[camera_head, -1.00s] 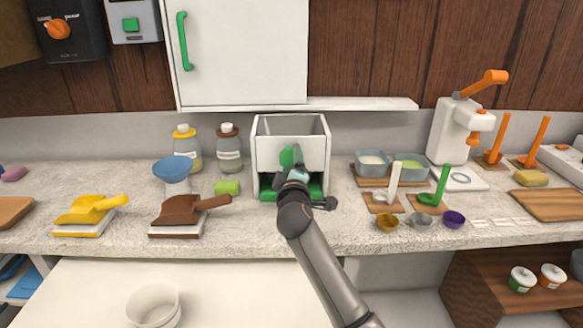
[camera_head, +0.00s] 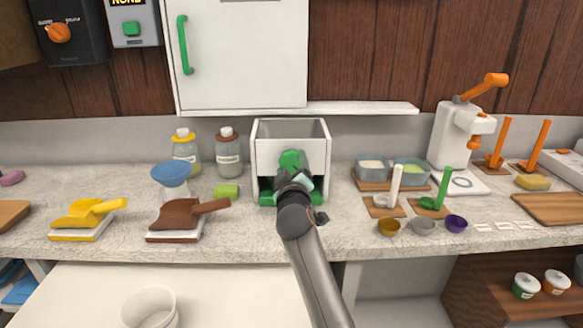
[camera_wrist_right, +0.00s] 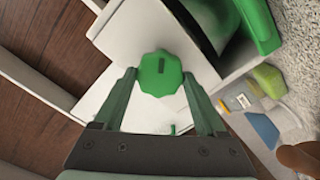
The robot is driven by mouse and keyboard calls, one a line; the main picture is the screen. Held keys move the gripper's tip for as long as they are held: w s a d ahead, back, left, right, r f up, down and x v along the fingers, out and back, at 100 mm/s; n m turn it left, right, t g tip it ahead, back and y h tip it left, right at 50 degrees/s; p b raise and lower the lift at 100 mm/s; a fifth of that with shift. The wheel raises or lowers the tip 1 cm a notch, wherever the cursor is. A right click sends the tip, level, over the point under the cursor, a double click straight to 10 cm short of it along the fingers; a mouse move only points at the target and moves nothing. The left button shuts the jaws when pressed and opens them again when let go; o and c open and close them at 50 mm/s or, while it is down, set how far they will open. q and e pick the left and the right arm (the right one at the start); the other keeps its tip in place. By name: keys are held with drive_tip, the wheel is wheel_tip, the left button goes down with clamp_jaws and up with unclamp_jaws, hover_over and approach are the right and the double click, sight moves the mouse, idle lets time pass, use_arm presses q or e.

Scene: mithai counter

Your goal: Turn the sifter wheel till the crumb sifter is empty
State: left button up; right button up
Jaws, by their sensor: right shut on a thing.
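The crumb sifter (camera_head: 262,158) is a white open-topped box standing on the counter, with a green base or tray low at its front. Its green wheel (camera_head: 291,160) is on the front face. In the right wrist view the scalloped wheel (camera_wrist_right: 160,74) sits between the fingertips of my right gripper (camera_wrist_right: 158,80), which is shut on it. In the head view my right gripper (camera_head: 294,178) covers part of the wheel and the sifter's lower front. From the head, the hopper looks empty inside, though its bottom is partly hidden. My left gripper is not in view.
A green block (camera_head: 226,190) lies close left of the sifter, beside a brown scoop (camera_head: 180,214) and a blue funnel (camera_head: 171,174). Bowls on a wooden board (camera_head: 366,185) stand to the right. A shelf (camera_head: 365,108) overhangs behind the sifter.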

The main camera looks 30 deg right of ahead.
drive_tip(key=o, duration=1.3)
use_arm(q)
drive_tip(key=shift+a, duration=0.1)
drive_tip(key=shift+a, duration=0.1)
